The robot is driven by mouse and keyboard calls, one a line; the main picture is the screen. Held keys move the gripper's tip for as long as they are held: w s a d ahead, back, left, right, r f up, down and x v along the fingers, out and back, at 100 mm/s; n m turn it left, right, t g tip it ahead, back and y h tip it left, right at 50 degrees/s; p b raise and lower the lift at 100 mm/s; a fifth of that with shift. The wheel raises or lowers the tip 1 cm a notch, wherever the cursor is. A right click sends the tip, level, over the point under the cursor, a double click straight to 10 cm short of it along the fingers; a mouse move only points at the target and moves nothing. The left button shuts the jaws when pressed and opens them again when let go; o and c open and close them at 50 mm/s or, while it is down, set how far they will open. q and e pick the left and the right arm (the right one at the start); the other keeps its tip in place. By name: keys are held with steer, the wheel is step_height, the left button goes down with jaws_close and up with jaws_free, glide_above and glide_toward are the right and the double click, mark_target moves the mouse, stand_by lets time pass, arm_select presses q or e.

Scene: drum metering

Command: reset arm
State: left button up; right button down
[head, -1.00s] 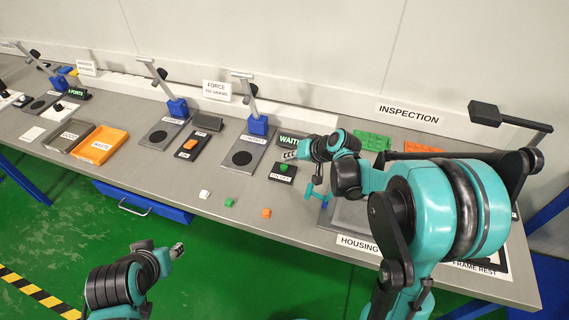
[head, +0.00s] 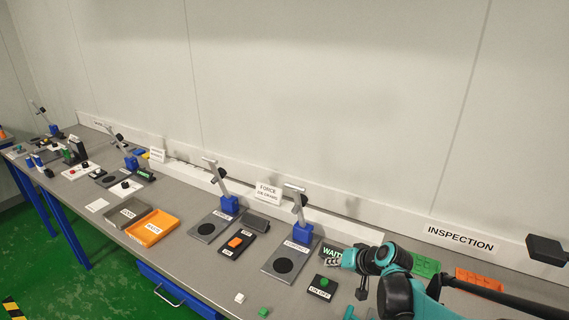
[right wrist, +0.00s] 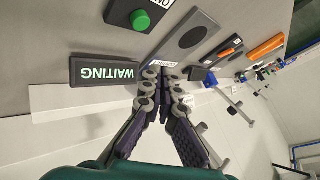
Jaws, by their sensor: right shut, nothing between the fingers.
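My right gripper (head: 334,259) is at the lower right of the head view, in front of the green WAITING sign (head: 330,251). It is shut and empty, and its fingers (right wrist: 166,76) meet in the right wrist view. It appears above the bench, close to the black box with the green button (head: 323,283), touching nothing that I can see. The same button (right wrist: 141,20) and the WAITING sign (right wrist: 104,72) show in the right wrist view. My left gripper is not in the head view.
The grey bench (head: 190,261) holds blue-based stands, an orange tray (head: 153,229), a grey tray (head: 124,214) and a box with an orange switch (head: 236,243). A white cube (head: 240,297) and a green cube (head: 263,312) lie near the front edge. Green pieces (head: 424,265) lie at the right.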

steer(key=s+r+n+h, duration=0.1)
steer(key=s+h, duration=0.1)
steer(key=s, duration=1)
steer(key=s+a+r+n+h, duration=0.1)
steer(key=s+r+h, duration=0.1)
steer(key=s, duration=1)
steer(key=shift+s+r+n+g+h, duration=0.25)
steer(key=shift+s+n+g+h, duration=0.05)
steer(key=shift+s, duration=0.05)
